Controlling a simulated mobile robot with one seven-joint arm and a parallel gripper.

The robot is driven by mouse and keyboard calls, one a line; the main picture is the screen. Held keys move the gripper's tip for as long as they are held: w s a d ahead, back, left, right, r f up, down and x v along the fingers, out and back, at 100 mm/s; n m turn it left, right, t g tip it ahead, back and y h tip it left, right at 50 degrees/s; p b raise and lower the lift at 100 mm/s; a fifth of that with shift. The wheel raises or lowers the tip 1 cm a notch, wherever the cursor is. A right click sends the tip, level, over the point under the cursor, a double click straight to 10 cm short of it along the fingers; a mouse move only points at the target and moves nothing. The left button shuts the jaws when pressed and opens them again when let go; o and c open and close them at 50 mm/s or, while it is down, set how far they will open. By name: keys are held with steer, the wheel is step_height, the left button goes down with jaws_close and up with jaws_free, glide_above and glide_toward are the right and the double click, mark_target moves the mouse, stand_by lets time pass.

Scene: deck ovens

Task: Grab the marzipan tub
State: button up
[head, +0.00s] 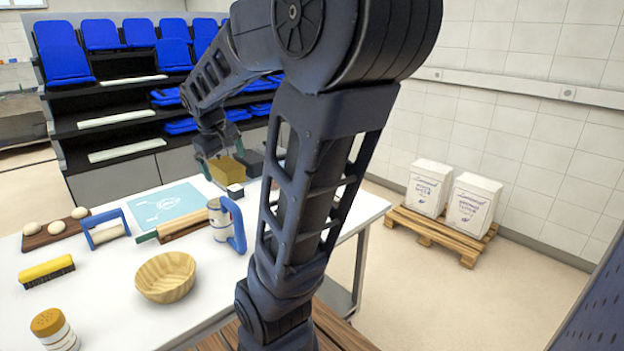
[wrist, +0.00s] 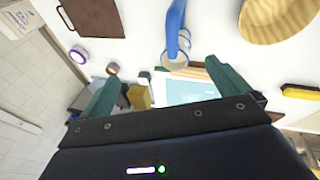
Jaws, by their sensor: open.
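No label reading marzipan is legible, so I cannot tell for sure which item is the marzipan tub. A round tub with a purple rim (wrist: 79,55) stands toward the left in the wrist view; my arm seems to hide it in the head view. A small brown round container (wrist: 112,68) stands beside it. My gripper (head: 222,156) is above the far part of the table, with its green fingers apart and nothing seen between them; it also shows in the wrist view (wrist: 168,76). A golden block (head: 224,172) is just below the gripper in the head view.
A rack with blue trays stands behind. White sacks on a pallet (head: 430,228) stand at right.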

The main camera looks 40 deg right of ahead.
steer(key=w+d+f+n+g+h, duration=0.2)
steer(key=w+d+f+n+h, duration=0.15)
steer(key=w+d, duration=0.65)
steer(key=w+d+f+n+g+h, duration=0.2)
steer(key=w+d+f, duration=0.2)
steer(key=w+d, duration=0.65)
steer(key=w+d+f+n+h, duration=0.1)
steer(key=w+d+f+n, duration=0.1)
steer(key=d+f, duration=0.4)
steer(key=w+d+f+n+g+h, duration=0.1)
steer(key=w+d+f+n+h, duration=0.1)
steer(key=d+f, duration=0.4)
steer(key=w+d+f+n+h, duration=0.1)
steer(key=w+d+f+n, duration=0.1)
steer(key=d+f, duration=0.5)
steer(key=shift+w+d+n+g+h, duration=0.15)
steer(key=shift+d+n, duration=0.25)
steer(key=shift+d, duration=1.15)
steer(key=shift+d+n+g+h, duration=0.1)
steer(key=shift+d+n+g, duration=0.2)
steer(key=shift+d, duration=1.2)
steer(key=shift+d+f, duration=0.35)
steer(key=shift+f, duration=0.05)
steer(key=x, duration=1)
steer(key=shift+d, duration=0.3)
steer(key=shift+r, duration=0.1)
steer(key=c, duration=0.8)
